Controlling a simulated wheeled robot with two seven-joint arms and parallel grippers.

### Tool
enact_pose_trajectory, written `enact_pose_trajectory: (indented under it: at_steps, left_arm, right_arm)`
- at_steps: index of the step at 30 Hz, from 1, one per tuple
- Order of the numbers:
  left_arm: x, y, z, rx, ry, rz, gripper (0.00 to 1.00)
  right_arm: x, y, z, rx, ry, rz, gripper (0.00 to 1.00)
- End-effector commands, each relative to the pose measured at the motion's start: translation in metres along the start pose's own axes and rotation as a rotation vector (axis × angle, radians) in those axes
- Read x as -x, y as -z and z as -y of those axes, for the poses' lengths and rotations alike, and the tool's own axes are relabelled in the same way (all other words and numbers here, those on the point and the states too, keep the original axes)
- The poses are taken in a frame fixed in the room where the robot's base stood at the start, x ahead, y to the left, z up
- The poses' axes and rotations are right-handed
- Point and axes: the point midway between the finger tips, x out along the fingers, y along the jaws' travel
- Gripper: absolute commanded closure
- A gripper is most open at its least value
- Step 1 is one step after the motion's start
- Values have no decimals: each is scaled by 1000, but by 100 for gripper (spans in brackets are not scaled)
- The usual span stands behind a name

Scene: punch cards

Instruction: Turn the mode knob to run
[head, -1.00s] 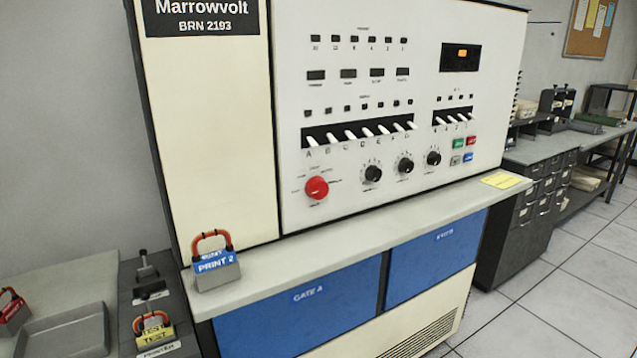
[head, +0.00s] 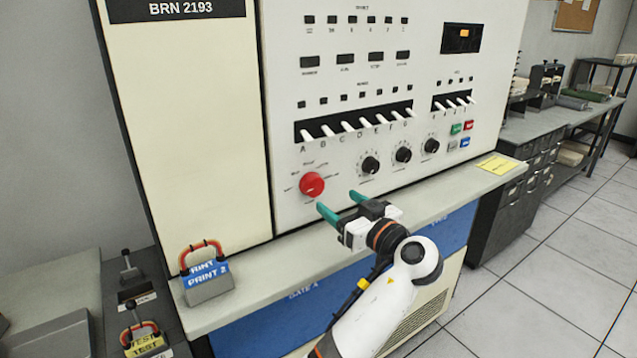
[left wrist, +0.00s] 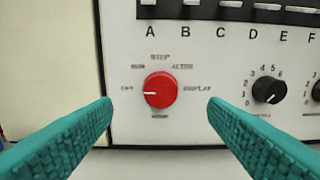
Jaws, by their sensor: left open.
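The red mode knob (head: 312,185) is on the lower left of the white control panel. It also shows in the left wrist view (left wrist: 160,90), where its white pointer mark points left, at the label that reads like OFF. Labels around it include one up-left that looks like RUN, then STEP, ALTER and DISPLAY. My left gripper (head: 341,203) is open and empty, with teal fingers, just below and right of the knob in the head view. In the left wrist view its fingers (left wrist: 160,115) stand apart on either side of the knob, not touching it. My right gripper is not in view.
Black numbered knobs (head: 370,165) sit right of the red knob, with a row of white toggle switches (head: 350,127) above. A grey ledge (head: 270,262) runs below the panel. A PRINT 2 block with a red handle (head: 206,280) stands on its left end.

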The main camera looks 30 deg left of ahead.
Motion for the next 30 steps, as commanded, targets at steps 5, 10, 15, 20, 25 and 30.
enact_pose_trajectory:
  at_steps: [5, 10, 15, 20, 25, 30]
  left_arm:
    - [-39, -5, -1, -5, -2, 3, 32]
    - [-66, -3, 0, -5, -1, 1, 32]
    - [-80, -1, 0, -4, 1, 0, 32]
    - [-83, 0, 0, -4, 2, 0, 32]
    - [-83, 1, 0, -3, 2, -1, 32]
    - [-83, 1, 0, -4, 2, -1, 60]
  right_arm:
    - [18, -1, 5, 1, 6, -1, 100]
    - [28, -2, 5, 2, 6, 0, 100]
    - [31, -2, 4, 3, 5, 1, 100]
    - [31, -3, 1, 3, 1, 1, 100]
    - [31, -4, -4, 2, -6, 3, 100]
    - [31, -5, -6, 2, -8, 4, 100]
